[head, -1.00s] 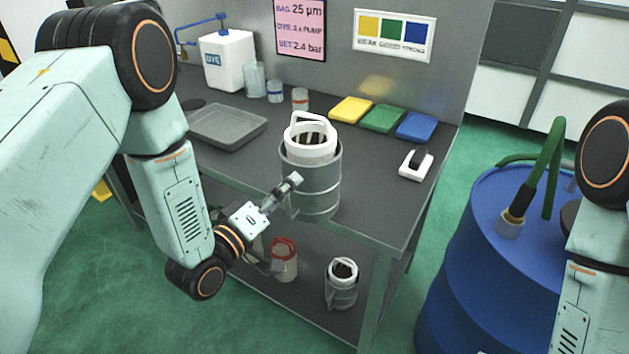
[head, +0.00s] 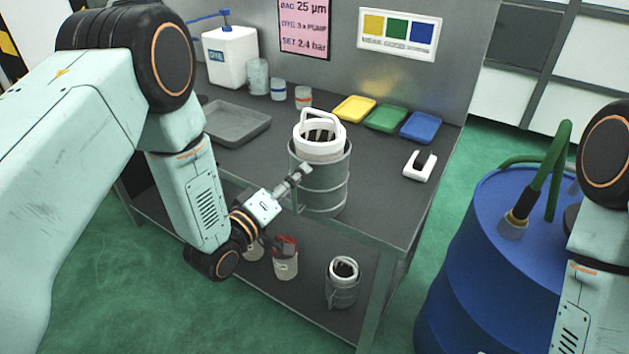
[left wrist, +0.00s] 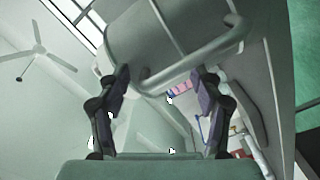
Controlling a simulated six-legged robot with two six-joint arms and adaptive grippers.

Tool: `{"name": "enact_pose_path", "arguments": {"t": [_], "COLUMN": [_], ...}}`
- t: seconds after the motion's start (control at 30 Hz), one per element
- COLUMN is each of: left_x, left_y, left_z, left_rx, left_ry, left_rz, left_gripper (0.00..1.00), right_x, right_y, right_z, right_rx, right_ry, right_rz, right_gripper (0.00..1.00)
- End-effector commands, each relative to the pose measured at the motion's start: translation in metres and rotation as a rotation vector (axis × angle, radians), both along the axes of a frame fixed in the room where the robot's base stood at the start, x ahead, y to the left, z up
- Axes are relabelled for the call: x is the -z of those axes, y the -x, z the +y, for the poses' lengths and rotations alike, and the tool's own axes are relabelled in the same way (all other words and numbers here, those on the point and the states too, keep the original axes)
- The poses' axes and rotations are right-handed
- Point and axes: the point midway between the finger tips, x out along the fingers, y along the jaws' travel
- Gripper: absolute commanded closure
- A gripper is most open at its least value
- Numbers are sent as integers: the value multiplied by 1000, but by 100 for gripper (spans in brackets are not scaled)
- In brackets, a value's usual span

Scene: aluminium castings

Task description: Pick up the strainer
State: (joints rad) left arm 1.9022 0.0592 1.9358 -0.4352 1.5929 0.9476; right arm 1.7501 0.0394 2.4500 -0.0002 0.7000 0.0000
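A grey metal canister (head: 322,185) stands upright on the workbench near its front edge. A white-rimmed basket with a raised white handle (head: 320,137), which looks like the strainer, sits in its top; its lower part is hidden. My left gripper (head: 304,174) is at the canister's left side, below the rim. In the left wrist view the canister (left wrist: 185,30) fills the top, and its grey side handle (left wrist: 185,72) crosses in front of my left gripper's (left wrist: 165,85) spread fingers. The gripper looks open; I cannot tell whether it touches the handle. My right gripper is out of view.
A grey tray (head: 236,124) lies behind left on the bench. Yellow (head: 354,108), green (head: 386,117) and blue (head: 421,126) trays lie behind right. A smaller canister (head: 342,288) and red-topped pot (head: 286,262) stand on the lower shelf. A blue drum (head: 478,270) stands at right.

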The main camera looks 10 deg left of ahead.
Motion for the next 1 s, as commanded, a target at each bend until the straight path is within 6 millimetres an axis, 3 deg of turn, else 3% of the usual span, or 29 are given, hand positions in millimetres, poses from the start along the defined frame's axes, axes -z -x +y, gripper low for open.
{"name": "enact_pose_path", "arguments": {"t": [0.7,1.0], "left_x": [2,4], "left_y": [1,2], "left_z": [-1,-1], "left_rx": [1,0], "left_ry": [-1,-1], "left_rz": [6,14], "left_gripper": [99,100], "right_x": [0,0], "right_y": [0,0], "right_z": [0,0], "right_rx": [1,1], "right_ry": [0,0], "right_rz": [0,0], "right_gripper": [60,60]}}
